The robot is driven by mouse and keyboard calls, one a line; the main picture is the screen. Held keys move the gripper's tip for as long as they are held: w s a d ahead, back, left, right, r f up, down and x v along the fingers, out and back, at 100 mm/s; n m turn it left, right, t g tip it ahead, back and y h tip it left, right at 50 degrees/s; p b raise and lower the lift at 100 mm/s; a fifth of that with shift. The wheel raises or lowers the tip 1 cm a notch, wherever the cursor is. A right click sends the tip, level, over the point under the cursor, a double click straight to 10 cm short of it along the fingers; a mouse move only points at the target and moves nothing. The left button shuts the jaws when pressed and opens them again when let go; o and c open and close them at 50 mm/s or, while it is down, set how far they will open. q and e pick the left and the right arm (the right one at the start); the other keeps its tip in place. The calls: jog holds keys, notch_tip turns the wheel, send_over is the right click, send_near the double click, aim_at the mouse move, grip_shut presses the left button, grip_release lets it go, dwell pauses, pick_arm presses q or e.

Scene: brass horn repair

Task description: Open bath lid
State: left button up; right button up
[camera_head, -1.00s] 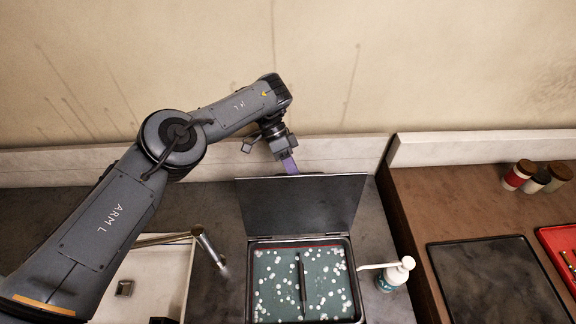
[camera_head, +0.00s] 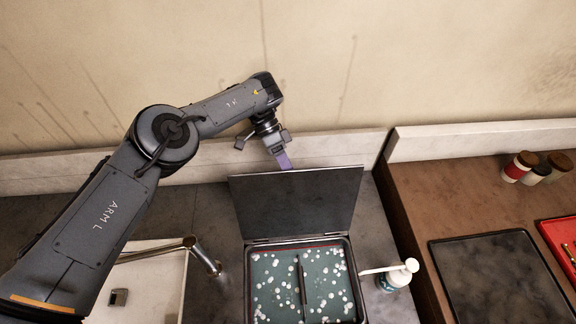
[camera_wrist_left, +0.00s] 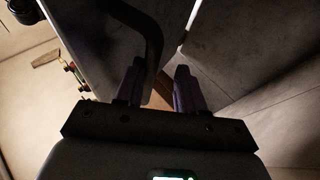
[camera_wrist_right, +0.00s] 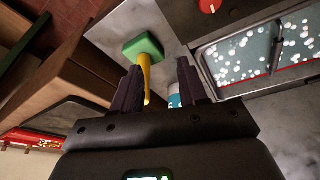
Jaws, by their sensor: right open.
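The bath (camera_head: 247,285) is a dark tray of green liquid with white floating bits and a dark rod inside. Its dark lid (camera_head: 300,203) stands raised at the back edge, leaning away from the bath. My left gripper (camera_head: 284,163) is at the lid's top rear edge in the head view. In the left wrist view its fingers (camera_wrist_left: 160,85) are apart, with a dark curved bar (camera_wrist_left: 152,35) beside the left finger; contact is unclear. My right gripper (camera_wrist_right: 158,85) is open and empty; the bath also shows in the right wrist view (camera_wrist_right: 225,88).
A pump bottle (camera_head: 394,279) stands right of the bath. A sink with a tap (camera_head: 205,258) is at left. A dark mat (camera_head: 500,280), several jars (camera_head: 535,168) and a red tray (camera_head: 560,238) are on the right bench. A green-and-yellow tool (camera_wrist_right: 143,50) shows near my right gripper.

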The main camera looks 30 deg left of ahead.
pick_arm(q)
jog(key=shift+o, duration=0.4)
jog(key=shift+r, duration=0.2)
jog(key=s+d+r+b, duration=0.2)
jog(key=d+r, duration=0.8)
jog(key=d, duration=0.1)
jog(key=shift+s+d+r+b, duration=0.15)
jog(key=shift+d+r+b, duration=0.05)
jog(key=shift+r+b, duration=0.15)
